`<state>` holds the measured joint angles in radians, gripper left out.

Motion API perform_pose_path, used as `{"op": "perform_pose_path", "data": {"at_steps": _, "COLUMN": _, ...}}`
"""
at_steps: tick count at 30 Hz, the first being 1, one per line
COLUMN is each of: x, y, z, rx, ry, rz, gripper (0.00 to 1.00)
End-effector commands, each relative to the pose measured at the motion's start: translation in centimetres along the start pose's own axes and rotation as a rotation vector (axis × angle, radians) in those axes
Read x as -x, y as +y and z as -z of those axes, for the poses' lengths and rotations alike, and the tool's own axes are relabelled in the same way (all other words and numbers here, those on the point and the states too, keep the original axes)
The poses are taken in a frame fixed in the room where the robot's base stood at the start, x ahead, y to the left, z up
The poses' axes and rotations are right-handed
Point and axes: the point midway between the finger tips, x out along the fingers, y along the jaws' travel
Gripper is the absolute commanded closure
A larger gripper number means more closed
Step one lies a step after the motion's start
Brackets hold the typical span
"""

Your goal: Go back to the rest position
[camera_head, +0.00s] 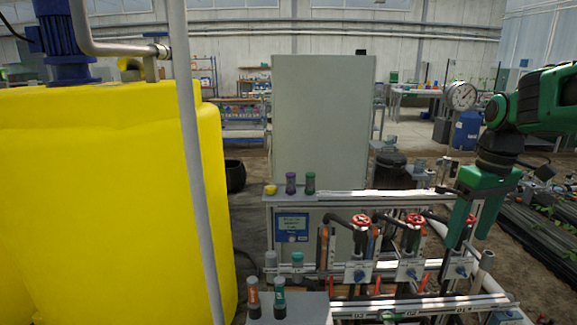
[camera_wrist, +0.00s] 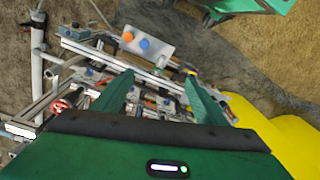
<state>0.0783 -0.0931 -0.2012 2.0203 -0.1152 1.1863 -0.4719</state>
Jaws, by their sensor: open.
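My green gripper (camera_head: 470,222) is at the right in the head view, pointing down over the right end of the skid's pipe frame. In the wrist view its two green fingers (camera_wrist: 158,95) are spread apart with nothing held between them. The skid frame (camera_wrist: 75,50) lies below and beyond the fingers, seen at a tilt. Two red handwheels, the left one (camera_head: 361,221) and the right one (camera_head: 414,219), stand to the left of my gripper. The gripper appears apart from them. The fingertips' exact height over the pipes is hard to tell.
A large yellow tank (camera_head: 110,180) fills the left, with a grey upright pole (camera_head: 196,160) before it. A grey cabinet (camera_head: 322,120) stands behind the skid. A round gauge (camera_head: 461,96) is near my arm. Small bottles, one purple-capped (camera_head: 291,183), stand on the frame.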

Motion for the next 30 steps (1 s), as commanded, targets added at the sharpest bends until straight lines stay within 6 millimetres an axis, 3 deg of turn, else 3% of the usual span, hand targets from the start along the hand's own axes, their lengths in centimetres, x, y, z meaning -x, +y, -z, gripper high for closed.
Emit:
{"op": "perform_pose_path", "data": {"at_steps": 1, "x": -0.4, "y": -0.2, "z": -2.6, "rx": -0.087, "ry": 0.001, "rz": -0.001, "gripper": 0.34}}
{"op": "perform_pose_path", "data": {"at_steps": 6, "x": -2.9, "y": -1.3, "z": -10.9, "rx": -0.401, "ry": -0.005, "rz": -0.012, "gripper": 0.34}}
{"op": "perform_pose_path", "data": {"at_steps": 9, "x": -4.7, "y": -2.2, "z": -15.4, "rx": -0.568, "ry": -0.012, "rz": -0.021, "gripper": 0.34}}
{"op": "perform_pose_path", "data": {"at_steps": 13, "x": -6.8, "y": -3.4, "z": -19.8, "rx": -0.733, "ry": -0.02, "rz": -0.035, "gripper": 0.34}}
{"op": "perform_pose_path", "data": {"at_steps": 19, "x": -8.4, "y": -4.3, "z": -22.8, "rx": -0.851, "ry": -0.026, "rz": -0.047, "gripper": 0.34}}
{"op": "perform_pose_path", "data": {"at_steps": 30, "x": -8.5, "y": -4.4, "z": -23.0, "rx": -0.858, "ry": -0.027, "rz": -0.048, "gripper": 0.34}}
